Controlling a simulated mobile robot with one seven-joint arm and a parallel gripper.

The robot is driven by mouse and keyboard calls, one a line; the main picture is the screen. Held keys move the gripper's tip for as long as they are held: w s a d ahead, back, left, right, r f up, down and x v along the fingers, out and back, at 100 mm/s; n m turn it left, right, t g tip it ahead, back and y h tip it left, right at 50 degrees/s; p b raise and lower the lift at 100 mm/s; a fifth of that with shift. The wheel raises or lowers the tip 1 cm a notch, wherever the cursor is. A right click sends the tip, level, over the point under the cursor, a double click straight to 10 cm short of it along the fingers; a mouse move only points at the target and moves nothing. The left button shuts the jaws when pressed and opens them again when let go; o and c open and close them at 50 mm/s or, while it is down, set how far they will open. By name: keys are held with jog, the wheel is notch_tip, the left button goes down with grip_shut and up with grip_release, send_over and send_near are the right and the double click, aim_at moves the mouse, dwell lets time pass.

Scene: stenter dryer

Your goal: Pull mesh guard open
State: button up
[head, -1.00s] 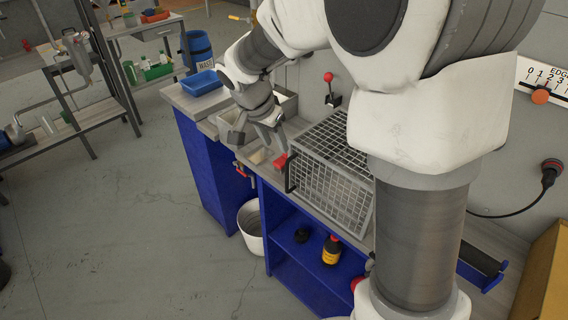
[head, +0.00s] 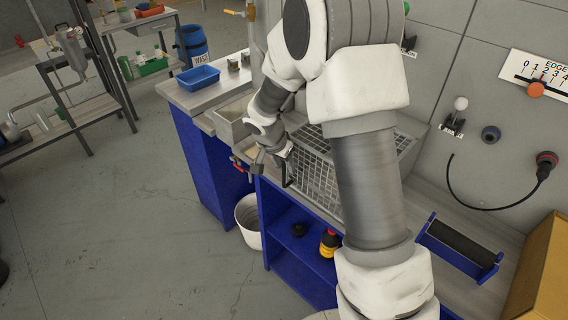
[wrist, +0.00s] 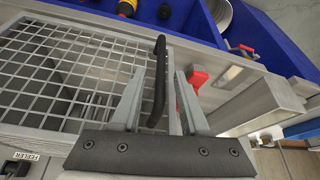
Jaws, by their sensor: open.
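The mesh guard (head: 316,178) is a grey wire-grid cage on the bench, partly hidden behind my arm. It fills the left of the wrist view (wrist: 62,75). Its black bar handle (wrist: 159,75) stands on the edge of the mesh, and it also shows in the head view (head: 288,172). My gripper (wrist: 157,92) is open, with one finger on each side of the handle in the wrist view. I cannot tell whether either finger touches it. In the head view my gripper (head: 268,162) is at the guard's left front corner. The guard looks closed.
A red tab (wrist: 197,77) sits right beside the right finger. A metal trough (wrist: 260,105) lies to the right. A white bucket (head: 248,218) stands on the floor, and a bottle (head: 329,243) is on the blue shelf below. The floor at left is clear.

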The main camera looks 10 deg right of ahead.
grip_shut()
dwell(1.4)
